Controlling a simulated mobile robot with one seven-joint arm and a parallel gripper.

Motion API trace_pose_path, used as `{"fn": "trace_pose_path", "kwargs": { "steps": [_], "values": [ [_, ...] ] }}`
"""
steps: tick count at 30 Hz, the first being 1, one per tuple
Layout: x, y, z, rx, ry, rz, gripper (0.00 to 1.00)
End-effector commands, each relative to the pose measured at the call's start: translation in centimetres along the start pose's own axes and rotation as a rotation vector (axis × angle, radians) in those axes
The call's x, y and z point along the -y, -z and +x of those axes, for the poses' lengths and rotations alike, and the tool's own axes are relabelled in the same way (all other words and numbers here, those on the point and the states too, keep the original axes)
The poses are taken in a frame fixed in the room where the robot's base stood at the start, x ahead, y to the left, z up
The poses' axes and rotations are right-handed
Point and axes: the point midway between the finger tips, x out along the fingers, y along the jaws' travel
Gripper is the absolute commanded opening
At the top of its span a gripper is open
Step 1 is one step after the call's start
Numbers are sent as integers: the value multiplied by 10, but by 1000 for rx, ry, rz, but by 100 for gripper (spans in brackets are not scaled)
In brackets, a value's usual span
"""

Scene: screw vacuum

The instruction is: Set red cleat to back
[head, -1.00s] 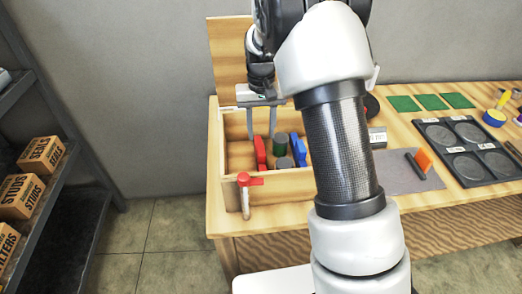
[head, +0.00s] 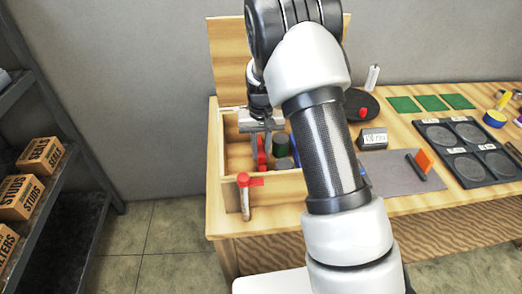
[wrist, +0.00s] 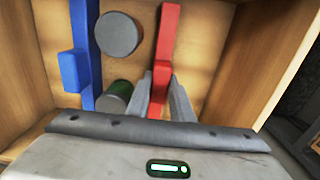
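The red cleat (wrist: 166,45) is a long red bar with a side tab, inside the wooden box; in the head view a small part of it (head: 262,155) shows between my fingers. My gripper (head: 261,154) reaches down into the box. In the wrist view its two grey fingers (wrist: 160,103) lie close against both sides of the cleat, so it looks shut on it. The cleat's lower end is hidden by the fingers and palm. The wooden box (head: 216,150) has a raised back board.
A blue cleat (wrist: 84,60), a grey cylinder (wrist: 117,34) and a green cylinder (wrist: 116,96) stand beside the red cleat in the box. A labelled grey block (head: 373,139) and a dark tray (head: 468,170) are right.

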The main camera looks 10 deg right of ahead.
Motion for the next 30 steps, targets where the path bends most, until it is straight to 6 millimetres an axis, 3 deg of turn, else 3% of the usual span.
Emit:
{"fn": "trace_pose_path", "kwargs": {
  "steps": [3, 9, 16, 24, 25, 28, 30],
  "values": [
    [0, 0, 0, 0, 0, 0, 0],
    [3, 0, 0, 0, 0, -2, 0],
    [33, 0, 0, 1, 1, -4, 0],
    [35, 0, 0, 1, 0, -2, 0],
    [34, 0, 0, 1, 0, -1, 24],
    [34, 0, 0, 1, 0, -1, 39],
    [34, 0, 0, 1, 0, -1, 39]
  ]
}}
